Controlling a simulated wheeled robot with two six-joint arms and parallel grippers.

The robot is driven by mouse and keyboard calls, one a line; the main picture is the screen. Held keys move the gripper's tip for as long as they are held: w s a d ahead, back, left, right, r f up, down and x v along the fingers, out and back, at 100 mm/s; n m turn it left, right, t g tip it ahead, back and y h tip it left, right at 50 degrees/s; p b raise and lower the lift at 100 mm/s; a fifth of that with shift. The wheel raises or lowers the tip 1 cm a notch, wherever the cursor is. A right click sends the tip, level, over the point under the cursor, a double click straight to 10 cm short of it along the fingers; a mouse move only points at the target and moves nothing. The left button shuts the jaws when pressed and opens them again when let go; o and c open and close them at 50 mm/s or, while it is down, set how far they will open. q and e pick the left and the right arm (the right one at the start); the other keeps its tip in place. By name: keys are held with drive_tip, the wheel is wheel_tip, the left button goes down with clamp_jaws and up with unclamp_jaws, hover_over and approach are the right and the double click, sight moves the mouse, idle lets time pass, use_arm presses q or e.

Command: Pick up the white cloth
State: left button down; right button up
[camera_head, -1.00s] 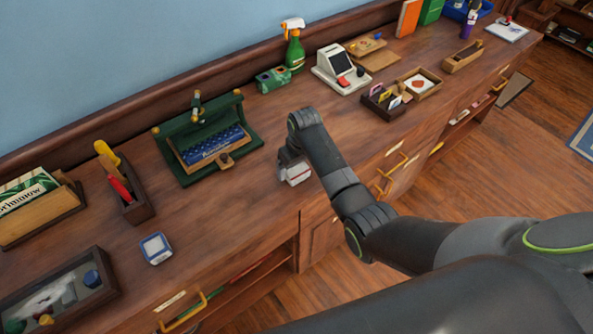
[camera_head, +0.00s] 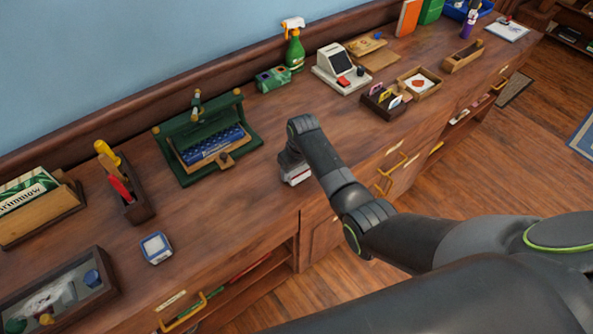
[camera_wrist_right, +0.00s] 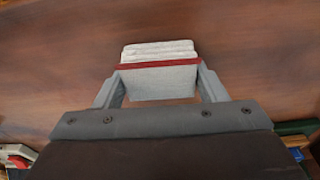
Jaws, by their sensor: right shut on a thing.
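The white cloth (camera_wrist_right: 160,82) is a folded pale stack with a dark red band across it. In the right wrist view it lies between the two fingers of my right gripper (camera_wrist_right: 158,85), which is shut on it. In the head view the cloth (camera_head: 296,178) shows as a small white and red edge under my right gripper (camera_head: 292,165), at the counter top. The wrist and fingers hide most of it there. I cannot tell whether it touches the wood. My left gripper is not in view.
The wooden counter (camera_head: 225,215) is clear around the cloth. A green stand with blue items (camera_head: 210,145) is to the left. A white card machine (camera_head: 342,70) and a spray bottle (camera_head: 293,50) stand behind. A small white-blue device (camera_head: 156,248) lies front left.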

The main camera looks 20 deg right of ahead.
drive_tip(key=shift+r, duration=0.1)
wheel_tip(320, 180, up, 10)
drive_tip(key=shift+f+b, duration=0.1)
drive_tip(key=shift+b, duration=0.3)
